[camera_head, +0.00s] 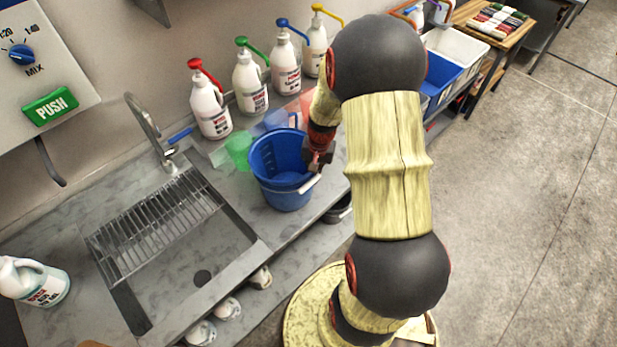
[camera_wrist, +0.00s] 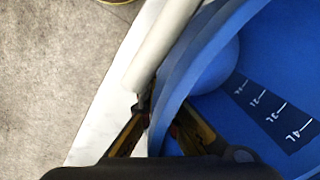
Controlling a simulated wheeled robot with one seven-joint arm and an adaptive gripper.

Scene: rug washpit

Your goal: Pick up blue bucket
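The blue bucket (camera_head: 268,160) stands upright on the grey counter in the head view, with a white handle grip (camera_head: 309,185) at its right front side. My gripper (camera_head: 319,160) is at the bucket's right rim. In the wrist view the bucket (camera_wrist: 215,60) fills the right side, with white litre marks on its inner wall. My gripper's fingers (camera_wrist: 162,108) straddle the rim, one outside and one inside, and look closed on the wall. The handle grip (camera_wrist: 162,45) lies just beyond the outer finger. The inner fingertip is partly hidden.
Several pump bottles (camera_head: 250,85) line the wall behind. A sink with a rack (camera_head: 155,225) is at the left, and a white bottle (camera_head: 38,282) stands at its near left. The floor (camera_head: 530,200) at right is clear.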

